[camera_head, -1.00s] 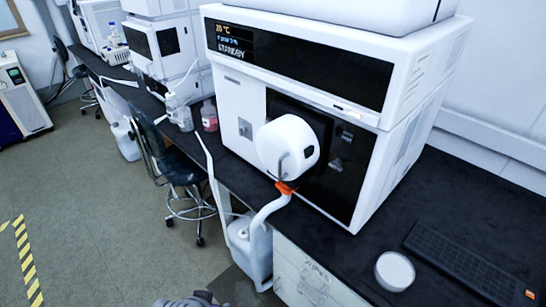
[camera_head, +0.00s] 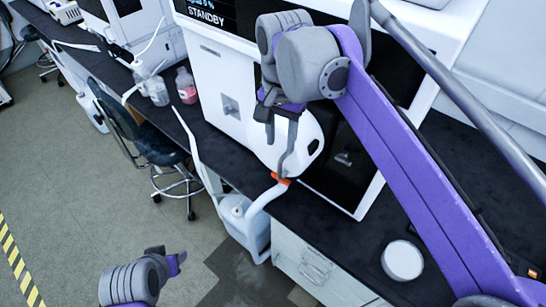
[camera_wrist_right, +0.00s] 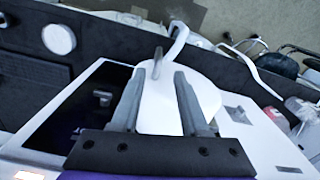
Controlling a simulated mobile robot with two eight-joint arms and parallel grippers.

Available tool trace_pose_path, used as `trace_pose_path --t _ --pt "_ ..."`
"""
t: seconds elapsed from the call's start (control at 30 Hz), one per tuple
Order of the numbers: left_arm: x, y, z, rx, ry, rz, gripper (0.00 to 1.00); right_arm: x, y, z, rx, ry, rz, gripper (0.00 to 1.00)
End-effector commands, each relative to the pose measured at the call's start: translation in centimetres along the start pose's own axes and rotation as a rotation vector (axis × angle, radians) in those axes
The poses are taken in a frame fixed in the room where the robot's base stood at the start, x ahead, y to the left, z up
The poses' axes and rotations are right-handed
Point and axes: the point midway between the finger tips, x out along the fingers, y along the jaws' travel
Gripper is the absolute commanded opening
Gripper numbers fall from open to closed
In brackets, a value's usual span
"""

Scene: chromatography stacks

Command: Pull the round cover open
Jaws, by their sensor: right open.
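The round white cover (camera_head: 262,149) sits on the front of the white instrument, partly hidden by my right arm in the head view. A thin grey handle stands out from its face; in the right wrist view the handle (camera_wrist_right: 157,62) shows just beyond the fingertips. My right gripper (camera_wrist_right: 158,74) is open, its two fingers spread over the cover (camera_wrist_right: 160,112) with the handle lined up between them. Whether they touch is not clear. My left gripper (camera_head: 165,257) shows in part at the lower left of the head view, away from the cover; its jaw state is unclear.
A round white lid (camera_head: 402,261) lies on the black bench. Bottles (camera_head: 186,86) and a chair (camera_head: 135,130) are to the left.

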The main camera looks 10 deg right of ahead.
Motion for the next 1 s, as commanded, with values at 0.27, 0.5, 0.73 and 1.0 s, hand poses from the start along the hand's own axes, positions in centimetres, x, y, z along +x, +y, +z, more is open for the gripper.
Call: trace_pose_path --t 0.27,0.5,0.73,1.0 --pt "0.5 0.0 0.6 0.0 -0.005 0.0 0.5 5.6 0.0 0.0 -0.001 0.001 -0.001 0.45" --pt "0.6 0.0 0.7 0.0 -0.007 0.0 0.5 8.6 0.0 0.0 -0.002 0.001 -0.001 0.45" --pt "0.6 0.0 0.7 0.0 -0.007 0.0 0.5 9.3 0.0 0.0 -0.002 0.001 -0.002 0.45" --pt "0.6 0.0 0.7 0.0 -0.007 0.0 0.5 9.2 0.0 0.0 -0.002 0.001 -0.002 0.25"
